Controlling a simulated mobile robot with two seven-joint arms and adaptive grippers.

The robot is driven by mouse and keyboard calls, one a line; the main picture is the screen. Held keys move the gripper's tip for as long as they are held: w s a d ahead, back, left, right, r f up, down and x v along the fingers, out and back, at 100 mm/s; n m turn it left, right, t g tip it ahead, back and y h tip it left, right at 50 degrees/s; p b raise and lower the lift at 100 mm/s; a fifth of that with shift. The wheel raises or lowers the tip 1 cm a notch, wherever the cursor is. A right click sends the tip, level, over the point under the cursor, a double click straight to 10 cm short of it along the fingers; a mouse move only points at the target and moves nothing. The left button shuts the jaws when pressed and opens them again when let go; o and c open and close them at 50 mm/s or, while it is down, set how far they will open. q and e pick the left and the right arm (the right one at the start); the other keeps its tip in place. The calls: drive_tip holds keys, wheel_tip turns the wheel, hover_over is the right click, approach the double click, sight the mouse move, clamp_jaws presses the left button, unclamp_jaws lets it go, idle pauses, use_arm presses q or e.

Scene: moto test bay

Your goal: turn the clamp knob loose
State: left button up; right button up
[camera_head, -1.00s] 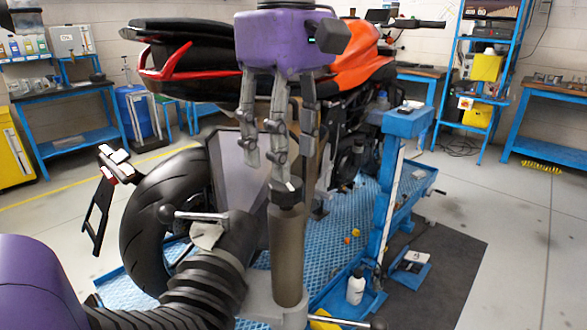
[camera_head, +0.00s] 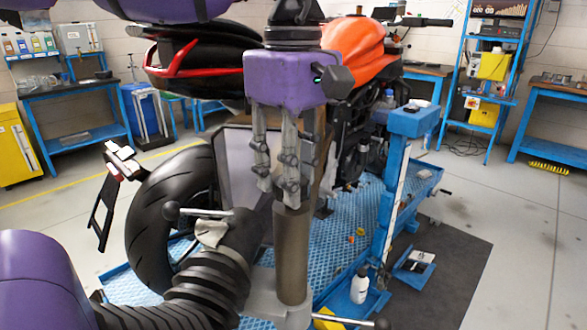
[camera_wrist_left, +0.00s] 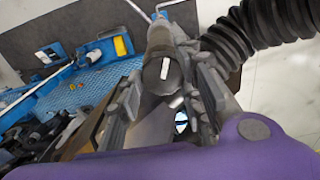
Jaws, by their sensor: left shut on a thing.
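The clamp knob shows in the left wrist view as a dark round cap (camera_wrist_left: 160,74) with a white mark across its end. It sits on top of an upright grey-brown post (camera_head: 292,255). My left gripper (camera_head: 290,193) points down from above, its purple body over the post and its grey fingers closed around the knob. In the left wrist view its fingers (camera_wrist_left: 163,100) lie on both sides of the cap. In the head view the fingers hide most of the knob. My right gripper is not in view.
A motorcycle (camera_head: 355,45) stands behind on a blue textured platform (camera_head: 335,235).

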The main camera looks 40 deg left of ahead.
use_arm(q)
drive_tip(key=shift+w+n, duration=0.1)
drive_tip(key=shift+n, duration=0.3)
drive_tip(key=n, duration=0.4)
drive_tip(key=shift+a+r, duration=0.1)
drive_tip(key=n, duration=0.9)
drive_tip(key=shift+a+n, duration=0.15)
drive_tip(key=shift+n, duration=2.55)
